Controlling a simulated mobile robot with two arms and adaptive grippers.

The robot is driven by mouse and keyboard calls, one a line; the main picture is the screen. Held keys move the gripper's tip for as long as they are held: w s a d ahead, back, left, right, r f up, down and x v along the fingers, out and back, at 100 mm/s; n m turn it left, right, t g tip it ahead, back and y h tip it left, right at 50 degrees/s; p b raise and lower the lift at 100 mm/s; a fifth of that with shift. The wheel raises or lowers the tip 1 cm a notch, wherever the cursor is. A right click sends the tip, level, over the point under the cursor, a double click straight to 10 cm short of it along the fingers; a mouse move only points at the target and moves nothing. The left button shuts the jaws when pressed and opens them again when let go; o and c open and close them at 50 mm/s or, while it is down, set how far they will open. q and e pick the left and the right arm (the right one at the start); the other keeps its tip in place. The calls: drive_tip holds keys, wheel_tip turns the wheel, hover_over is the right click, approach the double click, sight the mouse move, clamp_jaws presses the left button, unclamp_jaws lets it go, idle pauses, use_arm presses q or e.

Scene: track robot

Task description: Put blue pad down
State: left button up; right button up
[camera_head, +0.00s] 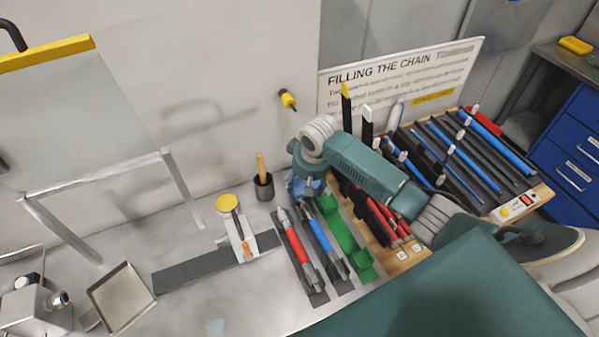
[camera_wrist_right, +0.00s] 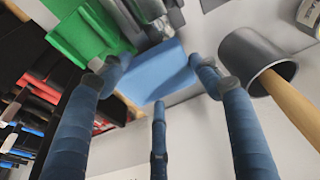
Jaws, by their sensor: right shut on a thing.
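My right gripper (camera_head: 305,190) reaches in from the right over the bench, at the far end of the rows of tools. In the right wrist view its blue-grey fingers (camera_wrist_right: 157,82) are shut on the blue pad (camera_wrist_right: 155,72), a flat light-blue block held between the fingertips. In the head view the pad is mostly hidden by the gripper, so its height above the bench is hard to tell. My left gripper is in neither view.
A dark cup (camera_head: 263,190) with a wooden handle stands just left of my gripper. Red (camera_head: 298,252) and blue (camera_head: 327,245) tools and a green holder (camera_head: 345,235) lie close in front. A sign (camera_head: 400,85) stands behind.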

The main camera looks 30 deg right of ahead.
drive_tip(key=shift+w+r, duration=0.35)
drive_tip(key=shift+w, duration=0.35)
drive_tip(key=shift+w+d+p, duration=0.1)
drive_tip(key=shift+w+p, duration=0.45)
drive_tip(key=shift+w, duration=0.55)
drive_tip(key=shift+w+f+p, duration=0.15)
drive_tip(key=shift+f+p, duration=0.1)
drive_tip(key=shift+p, duration=0.05)
drive_tip(key=shift+f, duration=0.4)
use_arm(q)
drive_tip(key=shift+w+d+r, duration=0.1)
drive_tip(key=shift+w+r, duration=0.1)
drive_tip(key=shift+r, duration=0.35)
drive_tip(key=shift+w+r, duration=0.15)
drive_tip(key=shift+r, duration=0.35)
use_arm(e)
drive_tip(key=shift+f, duration=0.1)
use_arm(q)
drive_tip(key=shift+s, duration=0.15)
use_arm(e)
drive_tip(key=shift+f, duration=0.2)
drive_tip(key=o, duration=0.9)
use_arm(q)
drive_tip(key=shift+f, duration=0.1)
